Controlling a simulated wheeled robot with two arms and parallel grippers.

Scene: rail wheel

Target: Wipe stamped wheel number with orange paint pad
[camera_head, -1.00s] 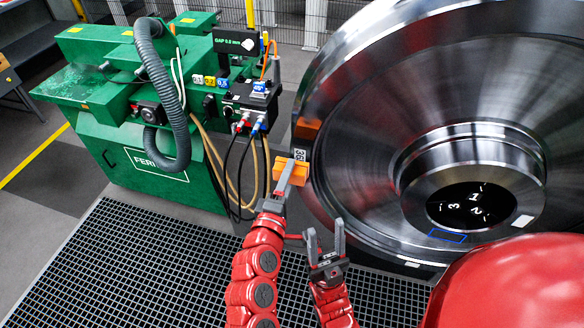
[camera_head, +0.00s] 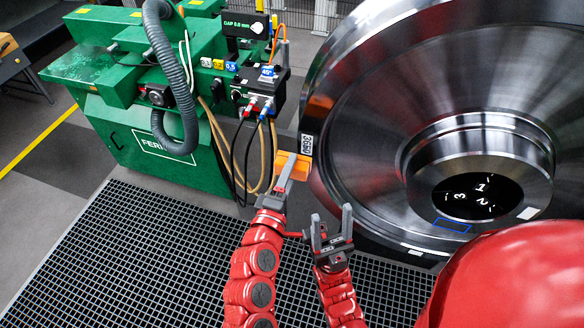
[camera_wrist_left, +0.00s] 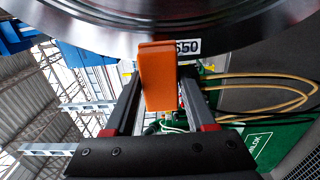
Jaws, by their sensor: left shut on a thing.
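My left gripper (camera_head: 287,170) is shut on the orange paint pad (camera_head: 294,162) at the wheel's left rim. The pad is a block, also in the middle of the left wrist view (camera_wrist_left: 157,75). The stamped number, dark digits on a white plate (camera_head: 306,145), is on the rim just above and right of the pad. I cannot tell whether the pad touches the rim. My right gripper (camera_head: 331,228) is open and empty, lower right of the left one.
The large steel wheel (camera_head: 375,130) fills the right side. An orange patch (camera_head: 318,105) shows on its rim above the plate. A green machine (camera_head: 130,100) with hoses and cables stands at left. Dark grating (camera_head: 150,250) covers the floor in front.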

